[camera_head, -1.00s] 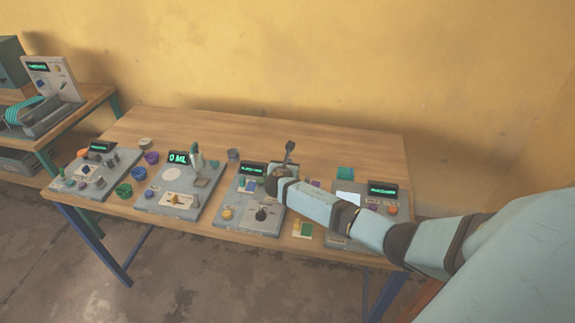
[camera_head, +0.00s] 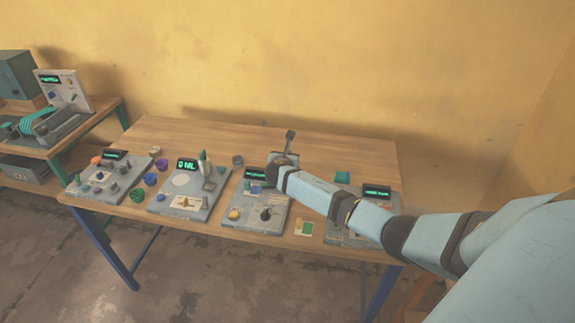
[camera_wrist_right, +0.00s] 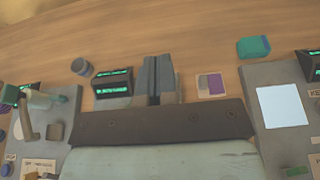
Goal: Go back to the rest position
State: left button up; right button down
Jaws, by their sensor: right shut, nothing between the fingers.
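My right arm reaches in from the right over the wooden table (camera_head: 330,135). My right gripper (camera_head: 290,135) is above the table's back half, behind the station with the black knob (camera_head: 265,214), and points toward the wall. In the right wrist view its fingers (camera_wrist_right: 158,78) are closed together with nothing between them. They are just right of a small green-lit display (camera_wrist_right: 112,84). My forearm hides part of the right-hand station (camera_head: 340,236). My left gripper is not in view.
A station with a "0 ML" display (camera_head: 187,165) and another station (camera_head: 95,182) stand to the left. A small cup (camera_head: 238,161) and a teal block (camera_head: 342,177) sit near the back. The table's back strip is mostly clear. A second bench stands far left.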

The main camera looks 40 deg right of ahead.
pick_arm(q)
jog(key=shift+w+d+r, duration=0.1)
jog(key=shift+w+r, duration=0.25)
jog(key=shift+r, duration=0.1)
pick_arm(e)
jog(key=shift+w, duration=0.1)
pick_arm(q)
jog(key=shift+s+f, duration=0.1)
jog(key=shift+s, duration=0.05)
pick_arm(e)
jog(key=shift+a, duration=0.1)
